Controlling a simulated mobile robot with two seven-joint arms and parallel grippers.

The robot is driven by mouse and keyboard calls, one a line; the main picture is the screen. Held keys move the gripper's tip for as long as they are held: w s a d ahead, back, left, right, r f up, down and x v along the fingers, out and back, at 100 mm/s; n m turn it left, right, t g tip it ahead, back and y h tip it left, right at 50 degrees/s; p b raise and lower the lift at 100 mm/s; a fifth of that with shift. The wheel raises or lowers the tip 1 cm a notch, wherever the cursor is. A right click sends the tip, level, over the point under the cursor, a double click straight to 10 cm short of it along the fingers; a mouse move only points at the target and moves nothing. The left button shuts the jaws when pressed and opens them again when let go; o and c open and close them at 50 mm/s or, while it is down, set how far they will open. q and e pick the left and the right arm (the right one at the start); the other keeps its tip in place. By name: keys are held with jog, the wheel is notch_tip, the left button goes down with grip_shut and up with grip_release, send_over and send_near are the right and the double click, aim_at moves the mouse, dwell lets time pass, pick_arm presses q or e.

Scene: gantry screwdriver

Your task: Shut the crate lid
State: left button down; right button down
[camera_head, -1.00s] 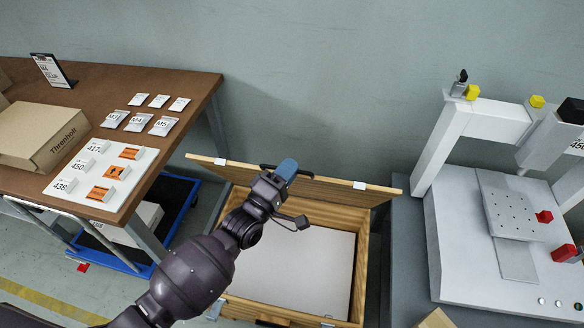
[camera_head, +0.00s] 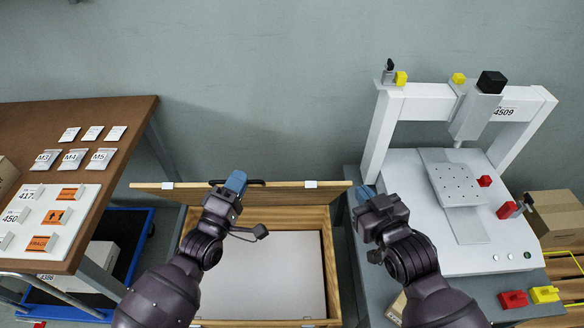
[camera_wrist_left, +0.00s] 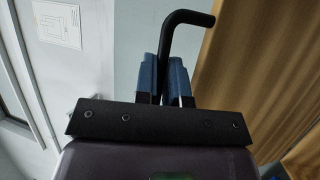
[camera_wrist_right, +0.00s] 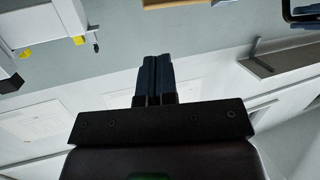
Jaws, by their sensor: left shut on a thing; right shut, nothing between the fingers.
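The wooden crate (camera_head: 332,272) stands open between the table and the grey bench, with a flat white surface inside. Its lid (camera_head: 300,194) stands raised at the back, seen nearly edge-on in the head view; its brown face also shows in the left wrist view (camera_wrist_left: 248,70). My left gripper (camera_head: 236,183) is shut on the black lid handle (camera_wrist_left: 168,45), near the middle of the lid's top edge. My right gripper (camera_head: 364,192) is shut and empty, just right of the lid's right end. Its closed fingers show in the right wrist view (camera_wrist_right: 153,78).
A brown table (camera_head: 110,118) with labelled packets stands left, above a blue cart (camera_head: 128,278). Right, a grey bench (camera_head: 462,298) carries a white gantry machine (camera_head: 400,165) and red and yellow blocks. A cardboard box (camera_head: 560,215) stands far right. The wall is behind the lid.

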jog(key=w+a+r+n+g+y, duration=0.1)
jog(key=w+a+r+g, duration=0.3)
jog(key=w+a+r, duration=0.7)
jog(key=w+a+r+n+g, duration=0.1)
jog(key=w+a+r+g, duration=0.45)
jog(key=w+a, duration=0.55)
jog(key=s+d+f+m+g+h, duration=0.6)
jog(key=s+d+f+g, duration=0.1)
jog(key=g, duration=0.1)
jog(key=shift+m, duration=0.3)
jog(key=x, duration=0.3)
jog(key=s+x, duration=0.1)
jog(key=x, duration=0.3)
jog(key=s+x, duration=0.1)
jog(key=x, duration=0.3)
jog(key=shift+s+a, duration=0.1)
jog(key=shift+a, duration=0.05)
jog(key=shift+s+f, duration=0.3)
jog(key=shift+s, duration=0.25)
